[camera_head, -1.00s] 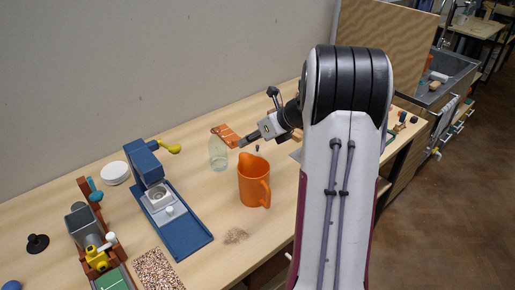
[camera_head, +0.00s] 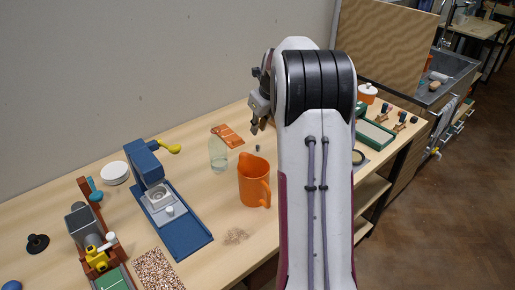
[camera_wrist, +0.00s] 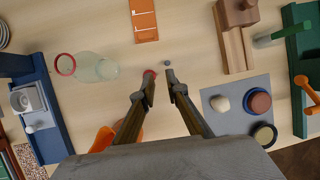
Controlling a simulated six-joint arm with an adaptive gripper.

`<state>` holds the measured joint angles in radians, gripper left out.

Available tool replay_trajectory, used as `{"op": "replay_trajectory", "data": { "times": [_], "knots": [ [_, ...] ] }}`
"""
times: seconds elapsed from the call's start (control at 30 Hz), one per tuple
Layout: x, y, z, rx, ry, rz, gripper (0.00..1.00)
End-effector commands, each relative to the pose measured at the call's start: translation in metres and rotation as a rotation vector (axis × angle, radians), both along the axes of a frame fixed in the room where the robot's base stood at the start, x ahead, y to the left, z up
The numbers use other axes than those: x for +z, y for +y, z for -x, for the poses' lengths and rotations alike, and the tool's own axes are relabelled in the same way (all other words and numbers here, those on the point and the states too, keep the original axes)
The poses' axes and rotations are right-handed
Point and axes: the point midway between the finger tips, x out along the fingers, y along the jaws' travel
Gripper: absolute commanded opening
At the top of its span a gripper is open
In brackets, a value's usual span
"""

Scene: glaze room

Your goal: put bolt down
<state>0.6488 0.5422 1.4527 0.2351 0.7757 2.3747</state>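A small dark grey piece, which looks like the bolt (camera_head: 257,148), is on the table behind the orange pitcher. It also shows in the wrist view (camera_wrist: 168,63), just beyond my fingertips. It is too small to tell whether it stands or lies. My gripper (camera_head: 259,127) points down above the table, behind this piece. In the wrist view my two fingers (camera_wrist: 161,82) are apart with a narrow gap and nothing visible between them. A small reddish spot shows at the left fingertip; I cannot tell what it is.
The orange pitcher (camera_head: 253,180) stands nearest, with a clear glass bottle (camera_head: 217,153) to its left. An orange plate (camera_head: 228,136) lies behind. A blue press (camera_head: 165,205) stands left. In the wrist view a grey mat (camera_wrist: 234,92) and wooden block (camera_wrist: 234,45) are right.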

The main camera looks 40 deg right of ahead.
Motion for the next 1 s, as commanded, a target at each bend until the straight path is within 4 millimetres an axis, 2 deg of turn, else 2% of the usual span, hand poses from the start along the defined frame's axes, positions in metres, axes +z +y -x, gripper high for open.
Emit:
{"op": "replay_trajectory", "data": {
  "times": [0.23,0.5,0.6,1.0],
  "knots": [
    [0.009,-0.012,-0.006,-0.034,0.012,0.054,0.14],
    [-0.029,-0.012,-0.005,-0.036,0.016,0.052,0.14],
    [-0.038,-0.012,-0.005,-0.035,0.015,0.053,0.14],
    [-0.042,-0.012,-0.005,-0.035,0.013,0.053,0.14]
  ]
}}
